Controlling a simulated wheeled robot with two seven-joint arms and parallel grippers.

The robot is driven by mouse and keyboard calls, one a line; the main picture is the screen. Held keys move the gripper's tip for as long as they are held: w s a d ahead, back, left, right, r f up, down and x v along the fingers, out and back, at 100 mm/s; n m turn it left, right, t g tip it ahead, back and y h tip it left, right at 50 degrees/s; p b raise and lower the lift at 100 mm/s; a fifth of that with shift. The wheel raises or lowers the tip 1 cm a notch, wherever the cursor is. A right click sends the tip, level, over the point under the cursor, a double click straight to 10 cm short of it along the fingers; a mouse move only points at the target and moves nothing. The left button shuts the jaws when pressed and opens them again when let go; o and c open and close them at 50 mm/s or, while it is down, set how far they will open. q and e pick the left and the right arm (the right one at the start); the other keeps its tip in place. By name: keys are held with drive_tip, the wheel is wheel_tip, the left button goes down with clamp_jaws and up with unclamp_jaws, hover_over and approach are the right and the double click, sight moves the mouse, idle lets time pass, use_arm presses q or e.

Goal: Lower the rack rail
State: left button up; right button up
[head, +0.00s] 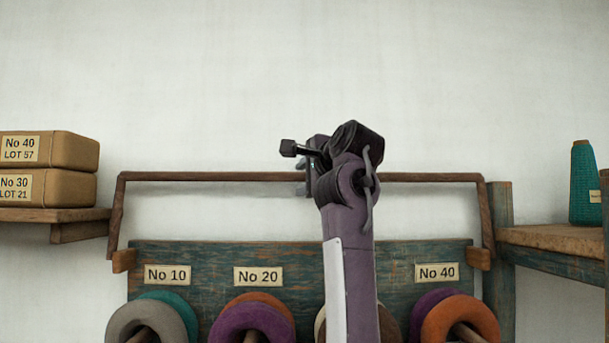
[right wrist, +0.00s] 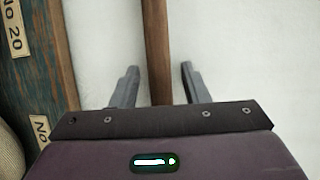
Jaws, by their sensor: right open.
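The rack rail (head: 220,177) is a thin brown wooden bar with two side arms, standing raised above the blue-green rack board (head: 330,262). My right gripper (head: 304,176) is at the rail's long bar, near its middle. In the right wrist view the rail (right wrist: 156,40) runs between the two open fingers of this gripper (right wrist: 158,72), with a gap on each side. The fingers are not closed on it. My right forearm hides part of the board and one label. My left gripper is not in view.
Yarn rings, such as an orange one (head: 460,319), hang on pegs below the labels. A shelf with boxes (head: 48,150) is at the left. A shelf with a teal cone (head: 584,185) is at the right. The wall above the rail is bare.

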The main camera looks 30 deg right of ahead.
drive_tip(key=shift+s+r, duration=0.1)
drive_tip(key=shift+s, duration=0.05)
drive_tip(key=shift+c, duration=1.4)
clamp_jaws()
use_arm(q)
drive_tip(key=shift+s+a+f, duration=0.1)
drive_tip(key=shift+s+f, duration=0.05)
drive_tip(key=shift+s, duration=1)
